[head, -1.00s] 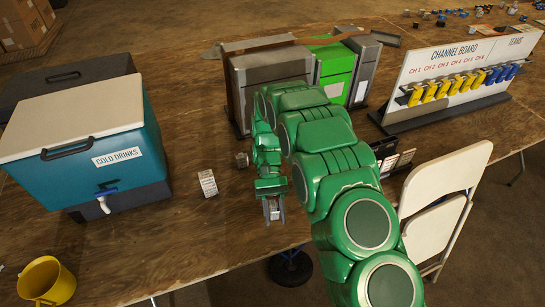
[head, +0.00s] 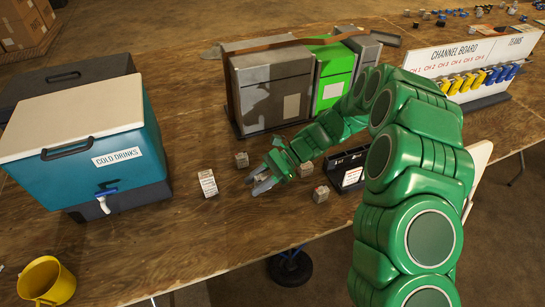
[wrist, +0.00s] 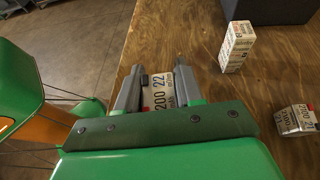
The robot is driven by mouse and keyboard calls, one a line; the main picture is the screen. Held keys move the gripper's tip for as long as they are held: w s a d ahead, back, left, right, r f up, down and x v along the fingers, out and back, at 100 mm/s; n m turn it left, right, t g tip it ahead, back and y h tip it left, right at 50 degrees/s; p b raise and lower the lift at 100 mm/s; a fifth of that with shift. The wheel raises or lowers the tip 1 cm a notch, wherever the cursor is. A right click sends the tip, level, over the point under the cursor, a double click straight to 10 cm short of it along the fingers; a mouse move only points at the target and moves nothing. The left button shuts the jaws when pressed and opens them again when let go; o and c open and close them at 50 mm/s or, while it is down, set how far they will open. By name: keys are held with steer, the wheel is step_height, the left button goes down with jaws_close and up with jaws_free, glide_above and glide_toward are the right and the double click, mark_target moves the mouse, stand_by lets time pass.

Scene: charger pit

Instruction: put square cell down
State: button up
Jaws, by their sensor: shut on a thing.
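My gripper (head: 258,181) is over the front part of the wooden table, its fingers pointing left toward the cooler. In the wrist view its fingers (wrist: 155,90) are closed on the sides of a square cell (wrist: 160,94), a pale block with dark printed numbers. I cannot tell whether the cell touches the table. A taller printed cell (head: 208,183) stands upright to the left of my gripper; it also shows in the wrist view (wrist: 237,47). A small cell (head: 241,160) sits just behind my gripper, and another (head: 321,194) sits to its right.
A teal cooler (head: 85,150) stands at the left, with a yellow mug (head: 46,281) in front. Grey and green cases (head: 270,88) stand behind. A black rack (head: 347,170) is under my arm. The channel board (head: 470,58) is at the back right. The table's front edge is close.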

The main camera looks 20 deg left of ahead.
steer(key=w+r+m+t+y, duration=0.5)
steer(key=w+r+m+t, duration=0.2)
steer(key=w+m+t, duration=0.4)
steer(key=w+a+f, duration=0.2)
steer(key=w+f, duration=0.1)
steer(key=f, duration=0.1)
steer(key=w+a+f, duration=0.2)
steer(key=w+f, duration=0.2)
steer(key=w+a+f, duration=0.2)
steer(key=w+f, duration=0.2)
steer(key=f, duration=0.1)
steer(key=shift+w+a+f, duration=0.1)
steer(key=shift+w+a, duration=0.05)
steer(key=shift+a, duration=0.1)
steer(key=shift+w+a+f, duration=0.25)
steer(key=shift+w+f, duration=0.05)
steer(key=shift+f, duration=0.15)
steer(key=shift+w+a+f, duration=0.25)
steer(key=shift+w+f, duration=0.05)
steer(key=shift+f, duration=1.7)
